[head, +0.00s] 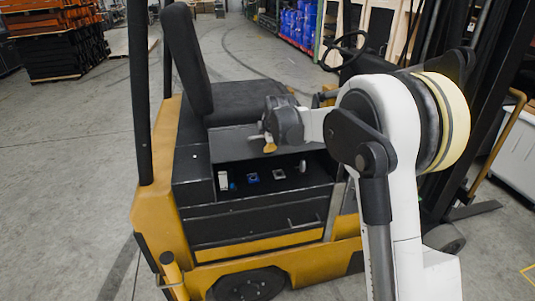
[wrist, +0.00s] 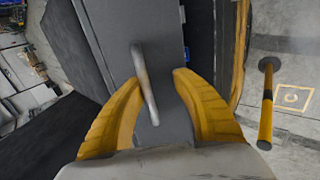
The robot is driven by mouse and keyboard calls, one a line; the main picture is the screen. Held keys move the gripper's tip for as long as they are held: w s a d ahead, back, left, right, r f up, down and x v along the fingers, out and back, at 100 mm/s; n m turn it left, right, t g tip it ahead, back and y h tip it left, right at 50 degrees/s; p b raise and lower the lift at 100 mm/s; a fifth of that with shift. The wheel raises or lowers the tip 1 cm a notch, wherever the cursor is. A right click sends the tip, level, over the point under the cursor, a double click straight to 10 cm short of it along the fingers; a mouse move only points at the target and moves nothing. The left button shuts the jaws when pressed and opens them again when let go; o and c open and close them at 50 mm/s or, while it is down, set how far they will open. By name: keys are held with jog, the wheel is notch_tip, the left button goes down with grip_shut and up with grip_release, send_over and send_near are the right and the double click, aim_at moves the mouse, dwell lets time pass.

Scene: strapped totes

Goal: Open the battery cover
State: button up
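A yellow and black forklift (head: 240,244) stands in front of me, with a black seat (head: 236,99) on its dark body. I cannot tell for certain which panel is the battery cover. In the wrist view, a grey bar handle (wrist: 145,82) stands on a dark grey panel (wrist: 124,30). My gripper (wrist: 158,95) has its two yellow fingers apart, with the handle's lower end in the space between them. No finger clearly touches it. In the head view my gripper (head: 268,142) is beside the seat base, above a recess; its fingers are partly hidden.
The recess (head: 265,178) holds small blue and grey parts, with another handle (head: 304,222) on the dark panel below. The steering wheel (head: 345,50) and mast (head: 490,100) are to the right. A dark post (head: 139,90) rises at left. Open floor (head: 60,170) lies left.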

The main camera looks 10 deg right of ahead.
jog(key=shift+s+f, duration=0.25)
jog(key=shift+f, duration=0.1)
jog(key=shift+r, duration=0.1)
jog(key=p+v, duration=0.5)
jog(key=v, duration=0.7)
jog(key=shift+r, duration=0.25)
dwell(0.4)
dwell(0.4)
